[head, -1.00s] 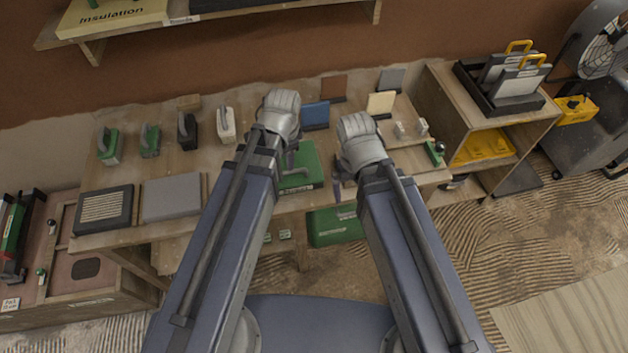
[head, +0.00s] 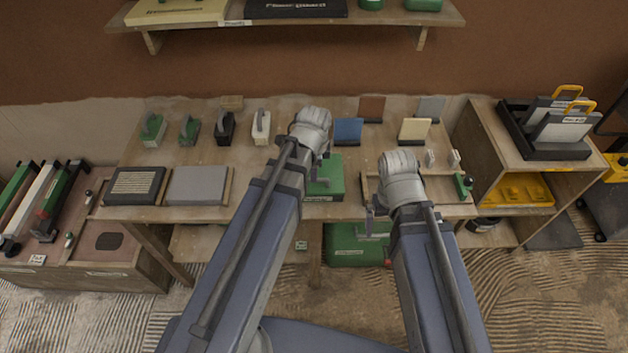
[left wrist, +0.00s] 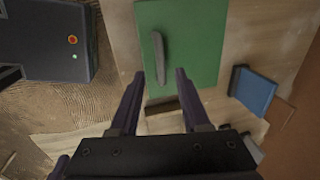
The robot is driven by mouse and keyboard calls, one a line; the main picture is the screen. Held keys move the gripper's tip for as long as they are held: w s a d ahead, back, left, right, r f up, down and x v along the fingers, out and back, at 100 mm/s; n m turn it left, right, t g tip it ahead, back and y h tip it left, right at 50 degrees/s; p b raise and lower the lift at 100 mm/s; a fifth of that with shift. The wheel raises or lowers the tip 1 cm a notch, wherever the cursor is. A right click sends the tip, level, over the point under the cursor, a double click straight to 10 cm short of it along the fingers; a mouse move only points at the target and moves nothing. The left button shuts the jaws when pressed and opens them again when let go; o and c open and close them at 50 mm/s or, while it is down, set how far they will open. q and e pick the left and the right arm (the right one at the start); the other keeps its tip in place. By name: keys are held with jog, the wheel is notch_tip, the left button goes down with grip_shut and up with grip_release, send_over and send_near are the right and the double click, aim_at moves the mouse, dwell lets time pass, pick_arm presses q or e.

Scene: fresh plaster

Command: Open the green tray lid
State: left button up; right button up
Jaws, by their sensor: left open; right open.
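The green tray lid (head: 334,172) lies flat and closed at the table's front edge, with a pale label on its front. In the left wrist view it is a flat green panel (left wrist: 200,40) with a grey bar handle (left wrist: 158,52). My left gripper (head: 321,172) is over the lid, partly hidden by its own arm in the head view. In the left wrist view its open fingers (left wrist: 161,76) point at the handle's near end; contact cannot be told. My right gripper (head: 370,212) is open and empty at the table's front edge, right of the lid.
A blue block (head: 348,131) stands behind the lid. A grey panel (head: 198,185) and a dark one (head: 135,186) lie to the left. Several handled tools stand behind them. A green case (head: 352,246) sits below the table. A shelf unit (head: 480,150) stands at the right.

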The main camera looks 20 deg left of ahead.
pick_arm(q)
jog(key=f+b, duration=0.2)
jog(key=w+f+b, duration=0.1)
jog(key=f, duration=0.1)
jog(key=shift+a+f+b, duration=0.15)
jog(key=shift+f+b, duration=0.25)
jog(key=shift+r, duration=0.1)
grip_shut()
dwell(1.0)
